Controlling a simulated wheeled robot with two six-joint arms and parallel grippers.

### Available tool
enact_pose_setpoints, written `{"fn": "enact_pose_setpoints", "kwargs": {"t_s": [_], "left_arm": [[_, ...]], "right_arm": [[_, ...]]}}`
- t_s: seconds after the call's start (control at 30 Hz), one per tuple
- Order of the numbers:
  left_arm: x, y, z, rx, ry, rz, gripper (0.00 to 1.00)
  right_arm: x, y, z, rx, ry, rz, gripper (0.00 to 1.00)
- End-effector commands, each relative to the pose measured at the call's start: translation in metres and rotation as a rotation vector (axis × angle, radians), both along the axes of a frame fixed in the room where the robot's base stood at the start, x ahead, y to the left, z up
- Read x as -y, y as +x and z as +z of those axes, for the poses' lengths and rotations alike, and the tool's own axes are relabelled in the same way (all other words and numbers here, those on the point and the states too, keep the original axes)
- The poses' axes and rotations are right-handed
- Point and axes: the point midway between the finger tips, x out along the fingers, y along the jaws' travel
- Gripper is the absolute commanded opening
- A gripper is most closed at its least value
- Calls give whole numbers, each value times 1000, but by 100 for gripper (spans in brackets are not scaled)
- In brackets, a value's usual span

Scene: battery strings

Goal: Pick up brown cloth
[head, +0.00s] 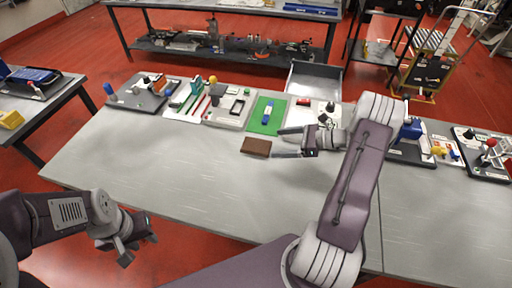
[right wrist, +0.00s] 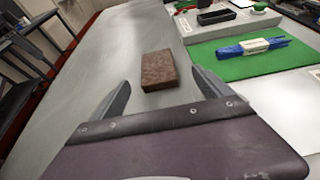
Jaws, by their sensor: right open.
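The brown cloth (head: 256,146) is a small flat folded block lying on the grey table in front of the green mat. In the right wrist view the brown cloth (right wrist: 160,70) lies ahead, between the lines of the two fingers. My right gripper (head: 276,143) is open, its fingers pointing left at the cloth and apart from it. The right gripper (right wrist: 162,92) also shows in the right wrist view with nothing between its fingers. My left gripper (head: 140,246) hangs off the table's near left side, away from the cloth; its jaw opening is too small to judge.
The green mat (head: 262,126) holds a blue item (head: 267,114). Boards with tools and parts line the table's back edge, including a grey tray (head: 232,107) and a dark board (head: 410,150) on the right. The grey table (head: 160,180) is clear in front and left of the cloth.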

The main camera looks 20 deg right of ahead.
Motion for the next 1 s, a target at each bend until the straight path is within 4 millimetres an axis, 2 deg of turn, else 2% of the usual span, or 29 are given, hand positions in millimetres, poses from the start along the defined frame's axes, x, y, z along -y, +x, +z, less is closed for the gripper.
{"fn": "enact_pose_setpoints", "kwargs": {"t_s": [0.17, 0.33, 0.57, 0.83, 0.87, 1.0], "left_arm": [[0, 0, 5, 0, 0, 0, 36], [0, 0, 6, 0, 0, 0, 36], [0, 0, 13, 0, 0, 0, 36], [0, 0, 13, 0, 0, 0, 36], [0, 0, 13, 0, 0, 0, 36], [0, 0, 13, 0, 0, 0, 36]], "right_arm": [[-22, 14, -10, -3, 0, 6, 89], [-30, 20, -14, -2, -2, 5, 89], [-61, 40, -29, -3, -3, 7, 89], [-66, 45, -32, 0, -5, 4, 89], [-66, 45, -32, 0, -5, 4, 86], [-66, 45, -32, 0, -5, 4, 47]]}}
